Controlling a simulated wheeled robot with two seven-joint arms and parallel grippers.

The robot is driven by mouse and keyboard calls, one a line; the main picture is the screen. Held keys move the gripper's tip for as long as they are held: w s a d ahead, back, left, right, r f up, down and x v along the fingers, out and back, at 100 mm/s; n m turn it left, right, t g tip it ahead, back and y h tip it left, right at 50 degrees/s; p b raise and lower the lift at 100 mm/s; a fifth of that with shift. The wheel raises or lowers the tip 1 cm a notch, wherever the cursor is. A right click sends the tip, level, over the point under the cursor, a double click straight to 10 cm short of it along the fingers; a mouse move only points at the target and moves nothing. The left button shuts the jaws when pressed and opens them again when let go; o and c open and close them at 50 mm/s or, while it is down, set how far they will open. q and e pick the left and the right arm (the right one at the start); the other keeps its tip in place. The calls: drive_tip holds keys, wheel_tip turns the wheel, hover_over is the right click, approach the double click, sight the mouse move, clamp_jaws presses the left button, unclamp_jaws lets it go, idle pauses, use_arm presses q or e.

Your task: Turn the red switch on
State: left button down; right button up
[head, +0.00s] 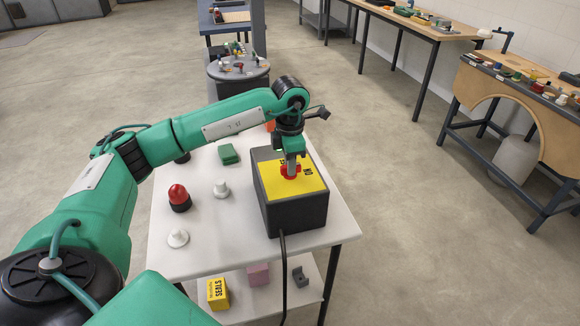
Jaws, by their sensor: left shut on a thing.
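The red switch (284,172) sits on the yellow top of a dark grey box (297,216) on the white table. My left gripper (291,166) points down from above and is shut on the red switch. The fingers hide part of the switch, so its exact turn position cannot be told. Small dark markings show on the yellow face beside it. My right gripper is not in view.
On the white table (240,240) stand a red-domed lamp (179,198), white pieces (221,189) and a green block (228,154). A black cable (283,270) hangs from the box over the front edge. A lower shelf holds a yellow box (218,294). Open floor lies right.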

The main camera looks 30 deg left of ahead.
use_arm(q)
drive_tip(key=shift+m, duration=0.3)
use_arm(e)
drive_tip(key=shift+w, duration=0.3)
use_arm(q)
drive_tip(key=c, duration=1.4)
unclamp_jaws()
drive_tip(key=shift+o, duration=0.2)
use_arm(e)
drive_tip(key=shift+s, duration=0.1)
